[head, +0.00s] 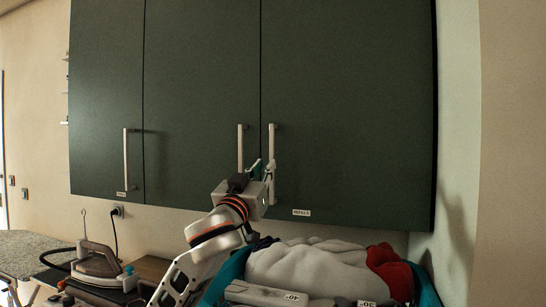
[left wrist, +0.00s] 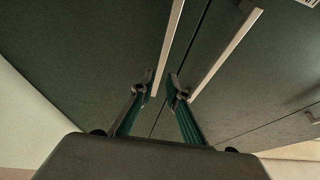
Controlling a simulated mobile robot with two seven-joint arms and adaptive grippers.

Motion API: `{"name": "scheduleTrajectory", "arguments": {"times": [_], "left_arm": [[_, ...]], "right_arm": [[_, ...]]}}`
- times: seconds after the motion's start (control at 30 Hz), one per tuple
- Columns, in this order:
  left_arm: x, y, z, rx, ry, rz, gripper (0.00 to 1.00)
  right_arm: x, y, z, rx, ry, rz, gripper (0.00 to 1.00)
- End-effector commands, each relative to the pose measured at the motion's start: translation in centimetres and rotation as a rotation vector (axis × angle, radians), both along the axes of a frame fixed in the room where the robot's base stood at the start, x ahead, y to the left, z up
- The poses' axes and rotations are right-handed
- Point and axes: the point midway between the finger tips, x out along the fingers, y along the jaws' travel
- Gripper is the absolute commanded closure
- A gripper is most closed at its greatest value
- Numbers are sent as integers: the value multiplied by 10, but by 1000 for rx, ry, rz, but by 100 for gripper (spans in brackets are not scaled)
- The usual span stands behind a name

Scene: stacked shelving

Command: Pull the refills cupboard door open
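The refills cupboard door (head: 350,110) is the dark green right-hand door, with a small REFILLS label (head: 301,212) at its lower edge. It looks shut, flush with the middle door (head: 195,90). Its vertical bar handle (head: 272,140) also shows in the left wrist view (left wrist: 171,40). My left gripper (head: 259,168) is at the lower part of this handle. In the left wrist view its fingertips (left wrist: 159,84) are apart, with the lower-shown end of the bar between them. Contact cannot be told. My right gripper is not in view.
The middle door's handle (head: 240,148) is close beside the refills handle; it also shows in the left wrist view (left wrist: 228,52). Below are a teal basket (head: 427,288) with white and red cloth and an iron (head: 97,262). A side wall (head: 455,150) stands right of the cupboard.

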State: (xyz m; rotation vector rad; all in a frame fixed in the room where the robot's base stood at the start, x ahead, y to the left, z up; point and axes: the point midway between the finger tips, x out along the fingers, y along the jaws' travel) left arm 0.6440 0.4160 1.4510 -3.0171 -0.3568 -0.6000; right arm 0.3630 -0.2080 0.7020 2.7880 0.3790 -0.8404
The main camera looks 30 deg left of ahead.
Motion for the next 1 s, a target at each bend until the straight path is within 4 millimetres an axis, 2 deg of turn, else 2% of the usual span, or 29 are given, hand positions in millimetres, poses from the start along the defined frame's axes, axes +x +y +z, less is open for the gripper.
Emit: {"name": "scheduleTrajectory", "arguments": {"times": [0.3, 0.5, 0.8, 0.83, 0.9, 1.0], "left_arm": [[43, 11, 20, 1, 1, 3, 85], [59, 15, 26, 1, 0, 2, 85], [62, 15, 26, 1, -1, 0, 85], [62, 15, 26, 1, -1, 0, 87], [62, 15, 26, 1, -1, 0, 100], [62, 15, 26, 1, 0, 0, 100]], "right_arm": [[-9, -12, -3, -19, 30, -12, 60], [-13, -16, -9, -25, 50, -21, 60], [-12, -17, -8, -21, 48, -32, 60], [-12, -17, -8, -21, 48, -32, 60], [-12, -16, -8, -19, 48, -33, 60], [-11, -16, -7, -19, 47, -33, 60]]}}
